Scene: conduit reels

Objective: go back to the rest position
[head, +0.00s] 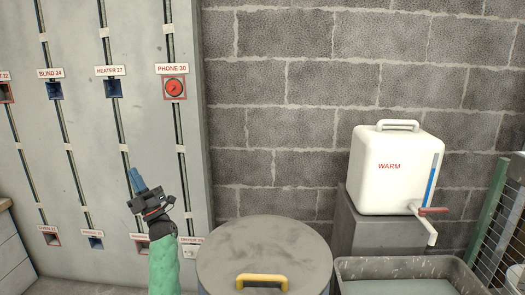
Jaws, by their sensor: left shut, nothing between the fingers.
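My left gripper (137,181) is in the lower left of the head view, at the end of my green-sleeved arm. Its blue fingers are together and point up, with nothing between them. It appears in front of the grey panel (80,120), below the label HEATER 27 and left of the strip under PHONE 30. I cannot tell its distance from the panel. My right gripper is not in view.
A round grey lid (265,240) with a yellow handle (262,281) stands at bottom centre. A white WARM tank (385,185) with a red-handled tap sits on a grey block (375,230) above a trough (350,268). A mesh rack (490,225) stands far right.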

